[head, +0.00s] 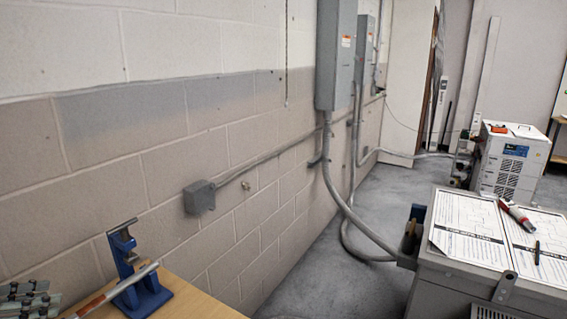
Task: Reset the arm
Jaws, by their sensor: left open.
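My left gripper (27,299) seems to be the dark and silver linkage at the bottom left corner, cut by the picture's edge. It looks open, and I see nothing held in it. It is low, by the left end of a wooden bench (204,305). My right gripper is not in view.
A blue stand or clamp (137,272) is on the bench, with a long-handled tool (112,292) across it. A grey cabinet (490,277) with papers, a red marker (514,213) and a pen is at right. A white machine (511,160) stands behind. Floor between is partly clear, with conduit.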

